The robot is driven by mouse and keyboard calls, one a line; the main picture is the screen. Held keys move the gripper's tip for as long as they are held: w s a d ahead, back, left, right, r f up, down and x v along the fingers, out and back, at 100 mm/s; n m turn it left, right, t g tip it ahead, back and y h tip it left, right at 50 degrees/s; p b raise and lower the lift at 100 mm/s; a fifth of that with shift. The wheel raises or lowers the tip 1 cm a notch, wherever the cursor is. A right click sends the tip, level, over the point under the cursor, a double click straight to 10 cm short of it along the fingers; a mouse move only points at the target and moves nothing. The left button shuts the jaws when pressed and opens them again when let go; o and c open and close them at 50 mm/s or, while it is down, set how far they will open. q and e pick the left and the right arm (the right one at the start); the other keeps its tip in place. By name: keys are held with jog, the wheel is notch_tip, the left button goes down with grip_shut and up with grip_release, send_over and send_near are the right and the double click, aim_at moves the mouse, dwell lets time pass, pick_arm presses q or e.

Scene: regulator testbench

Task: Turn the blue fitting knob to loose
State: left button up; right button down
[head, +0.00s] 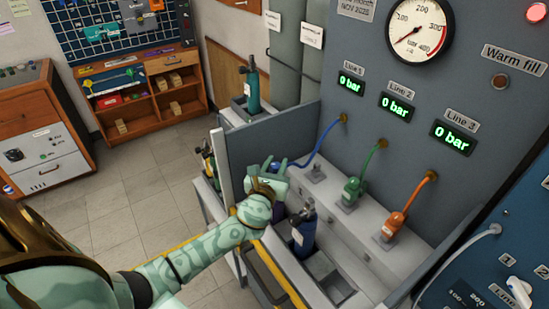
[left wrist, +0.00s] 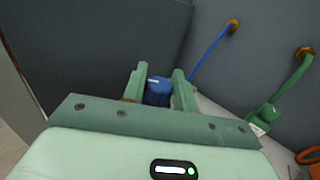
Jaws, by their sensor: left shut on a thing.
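The blue fitting knob (left wrist: 158,91) shows in the left wrist view between the two green fingers of my left gripper (left wrist: 160,82). The fingers are shut on its sides, and a small white mark shows on its top. In the head view my left gripper (head: 277,166) is at the end of the blue hose (head: 322,146), by the grey divider wall; its fingers mostly hide the knob there. The lower part of the fitting is hidden. My right gripper is in neither view.
A green fitting (head: 352,190) and an orange fitting (head: 391,225) stand to the right on the bench ledge. A dark blue cylinder (head: 304,234) stands upright in front, close to my left forearm. The grey divider (head: 290,136) rises behind my gripper. The line displays read 0 bar.

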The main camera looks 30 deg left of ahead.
pick_arm(q)
jog(key=n+g+y, duration=0.1)
jog(key=n+y, duration=0.1)
jog(key=y, duration=0.1)
jog(key=shift+d+g, duration=0.1)
jog(key=shift+g, duration=0.2)
jog(key=shift+n+g+y, duration=0.4)
jog(key=shift+n+y, duration=0.3)
jog(key=shift+y, duration=0.2)
jog(key=shift+n+g+y, duration=0.3)
jog(key=shift+n+y, duration=0.1)
jog(key=shift+y, duration=0.1)
dwell(0.4)
jog(key=o, duration=1)
jog(key=shift+c, duration=0.2)
jog(key=v, duration=1.6)
